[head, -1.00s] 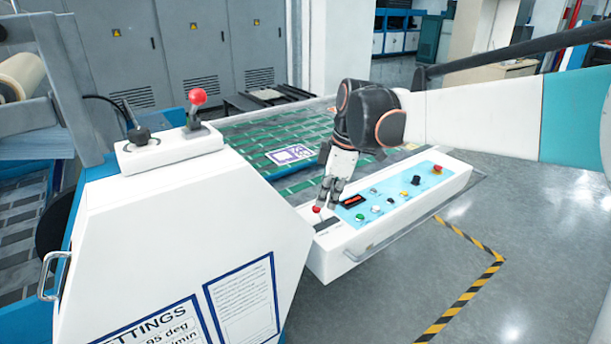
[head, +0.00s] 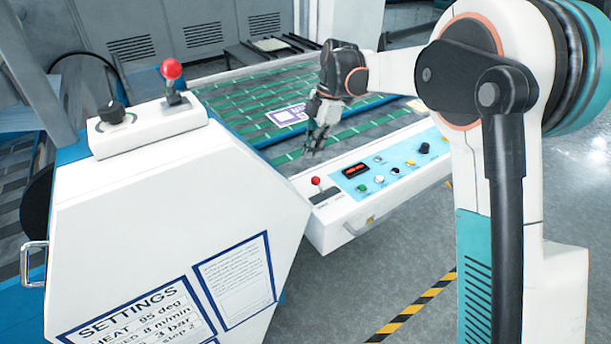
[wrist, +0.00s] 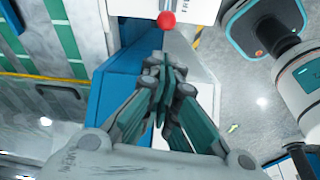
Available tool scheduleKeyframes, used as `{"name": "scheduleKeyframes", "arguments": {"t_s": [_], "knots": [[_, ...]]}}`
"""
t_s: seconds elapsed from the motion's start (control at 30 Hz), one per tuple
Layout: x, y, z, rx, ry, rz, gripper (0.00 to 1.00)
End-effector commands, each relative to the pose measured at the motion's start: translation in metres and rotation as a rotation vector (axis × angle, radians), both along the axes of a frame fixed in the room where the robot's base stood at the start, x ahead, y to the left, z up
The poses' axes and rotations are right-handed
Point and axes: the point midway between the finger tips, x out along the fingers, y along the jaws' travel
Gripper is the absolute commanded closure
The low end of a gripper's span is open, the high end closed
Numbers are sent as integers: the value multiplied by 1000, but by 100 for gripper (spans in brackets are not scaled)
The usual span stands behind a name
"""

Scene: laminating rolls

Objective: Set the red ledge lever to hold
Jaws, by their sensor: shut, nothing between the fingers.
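Two red-knobbed levers show in the head view. One lever (head: 171,72) stands on a white box on top of the white machine housing at left. The other, smaller lever (head: 316,183) stands at the left end of the low control panel, on a dark plate with labels too small to read. My gripper (head: 313,148) is over the green-striped bed, behind and above the panel lever, apart from both levers. Its fingers are shut and empty. The wrist view shows the closed fingers (wrist: 165,85) and a red ball (wrist: 166,19) beyond them; I cannot tell which lever it tops.
A black knob (head: 111,112) stands beside the housing lever. The control panel (head: 345,209) carries a red display, several buttons and a black knob (head: 424,148). A settings sheet (head: 140,318) is on the housing. Floor with striped tape (head: 410,312) is clear at right.

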Motion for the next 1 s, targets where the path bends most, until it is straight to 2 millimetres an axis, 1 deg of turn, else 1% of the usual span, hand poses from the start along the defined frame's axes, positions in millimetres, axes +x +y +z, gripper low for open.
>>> {"name": "scheduleKeyframes", "arguments": {"t_s": [0.13,0.23,0.37,0.5,0.7,0.83,1.0], "knots": [[0,0,-1,0,0,-1,100],[-1,2,-8,0,0,-1,100],[-2,6,-26,0,0,-1,100],[-5,12,-51,0,0,-1,100],[-8,19,-81,0,0,-1,100],[-9,22,-92,0,0,-1,100],[-10,23,-97,0,0,-2,100]]}}
